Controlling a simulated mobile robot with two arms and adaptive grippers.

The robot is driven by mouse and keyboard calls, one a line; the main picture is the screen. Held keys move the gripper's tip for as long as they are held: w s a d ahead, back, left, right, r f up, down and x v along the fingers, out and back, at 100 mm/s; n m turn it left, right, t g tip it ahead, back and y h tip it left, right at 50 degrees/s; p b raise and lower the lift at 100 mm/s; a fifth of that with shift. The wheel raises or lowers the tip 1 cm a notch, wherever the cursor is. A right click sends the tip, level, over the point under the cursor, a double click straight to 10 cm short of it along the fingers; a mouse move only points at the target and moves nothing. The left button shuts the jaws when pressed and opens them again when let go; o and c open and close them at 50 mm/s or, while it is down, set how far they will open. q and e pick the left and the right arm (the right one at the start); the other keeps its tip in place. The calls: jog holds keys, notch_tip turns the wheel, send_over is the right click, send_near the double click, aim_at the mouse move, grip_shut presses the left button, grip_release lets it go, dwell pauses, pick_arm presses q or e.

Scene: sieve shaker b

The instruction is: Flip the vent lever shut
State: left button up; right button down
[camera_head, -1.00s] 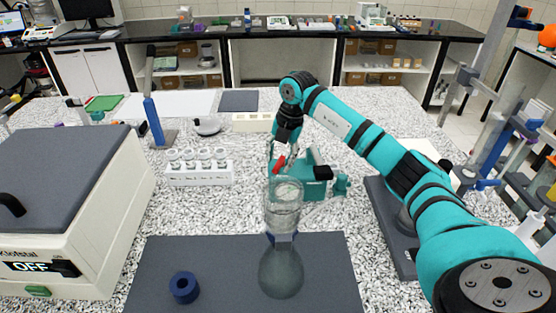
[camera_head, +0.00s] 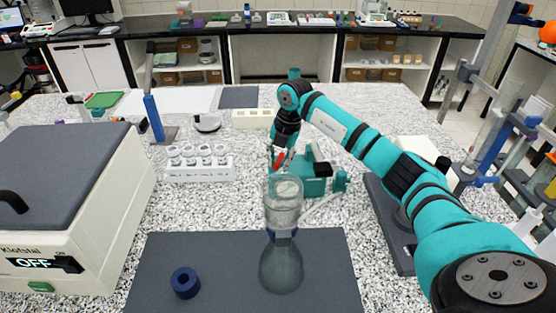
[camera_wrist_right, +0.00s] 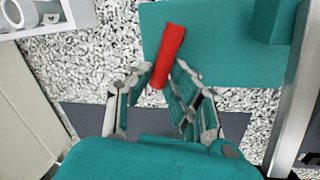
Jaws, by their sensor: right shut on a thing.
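The vent lever is a small red bar (camera_head: 279,160) on a teal bench device (camera_head: 314,184) with a black part on its right side. The glassware in front hides part of the device. In the right wrist view the red lever (camera_wrist_right: 168,55) stands out past the teal body (camera_wrist_right: 225,50), its lower end between the fingers. My right gripper (camera_head: 282,153) reaches down to the lever from above; in the wrist view its fingers (camera_wrist_right: 165,92) are closed around the lever's end. My left gripper is not in view.
A glass funnel (camera_head: 284,205) on a flask (camera_head: 281,266) stands close in front on a dark mat (camera_head: 225,260), beside a blue ring (camera_head: 185,283). A white rack of jars (camera_head: 199,174) is left of the device. A large beige machine (camera_head: 100,240) fills the left.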

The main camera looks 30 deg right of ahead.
jog(key=shift+d, duration=0.1)
jog(key=n, duration=0.2)
jog(key=s+d+n+b, duration=0.1)
jog(key=n, duration=0.1)
jog(key=shift+d+g, duration=0.1)
jog(key=shift+g, duration=0.2)
jog(key=shift+n, duration=0.3)
jog(key=c, duration=1.2)
grip_release()
jog(key=shift+c, duration=0.2)
notch_tip(320, 180, up, 12)
jog(key=s+d, duration=0.1)
jog(key=d, duration=0.1)
